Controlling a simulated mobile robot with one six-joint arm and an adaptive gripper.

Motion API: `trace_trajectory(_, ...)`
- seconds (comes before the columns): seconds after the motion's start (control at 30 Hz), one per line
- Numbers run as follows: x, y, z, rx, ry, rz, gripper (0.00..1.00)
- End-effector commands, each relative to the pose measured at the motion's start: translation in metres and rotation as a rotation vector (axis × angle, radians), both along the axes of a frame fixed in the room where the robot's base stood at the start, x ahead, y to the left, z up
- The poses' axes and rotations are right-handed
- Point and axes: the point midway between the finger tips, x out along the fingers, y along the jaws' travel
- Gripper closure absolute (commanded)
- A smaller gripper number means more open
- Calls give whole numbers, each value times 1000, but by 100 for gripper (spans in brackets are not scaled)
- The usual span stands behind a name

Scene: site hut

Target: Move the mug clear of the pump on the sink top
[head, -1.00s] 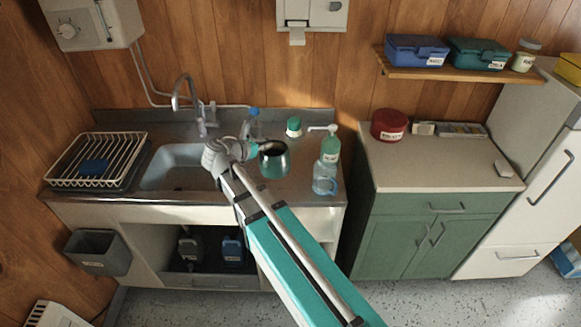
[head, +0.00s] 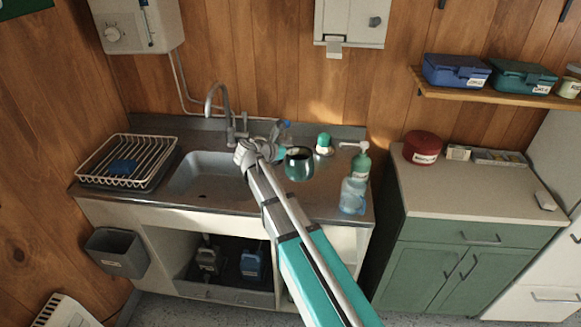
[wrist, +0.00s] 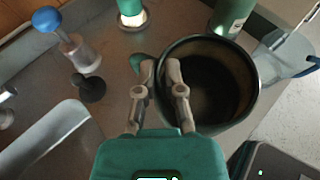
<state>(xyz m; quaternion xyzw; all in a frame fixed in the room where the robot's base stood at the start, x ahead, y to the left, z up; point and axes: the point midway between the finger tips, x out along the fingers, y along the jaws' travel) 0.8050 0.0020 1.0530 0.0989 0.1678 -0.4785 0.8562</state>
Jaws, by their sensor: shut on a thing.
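The dark green mug (head: 299,165) is upright over the sink top (head: 245,199), right of the basin. In the wrist view, the mug (wrist: 205,85) shows its open, dark inside. My gripper (head: 280,154) comes from its left. The fingertips (wrist: 160,68) are shut at the mug's left side, with a green bit, perhaps its handle, showing beside them. The green pump bottle (head: 361,163) with a white spout stands right of the mug. It shows beyond the rim in the wrist view (wrist: 232,14). I cannot tell whether the mug's base touches the top.
A clear blue jug (head: 353,196) stands in front of the pump bottle. A green-topped item (head: 325,144) is behind the mug, and a blue-knobbed item (wrist: 68,42) is behind left. The tap (head: 222,112) rises behind the basin. A dish rack (head: 126,161) is at the left.

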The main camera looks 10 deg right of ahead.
Motion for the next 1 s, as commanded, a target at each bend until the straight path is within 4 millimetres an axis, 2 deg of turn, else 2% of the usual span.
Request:
trace_trajectory(0.03,6,0,-10,-2,1,-1,100)
trace_trajectory(0.4,33,-3,-43,-1,0,1,100)
trace_trajectory(1.0,39,-4,-49,-1,0,1,100)
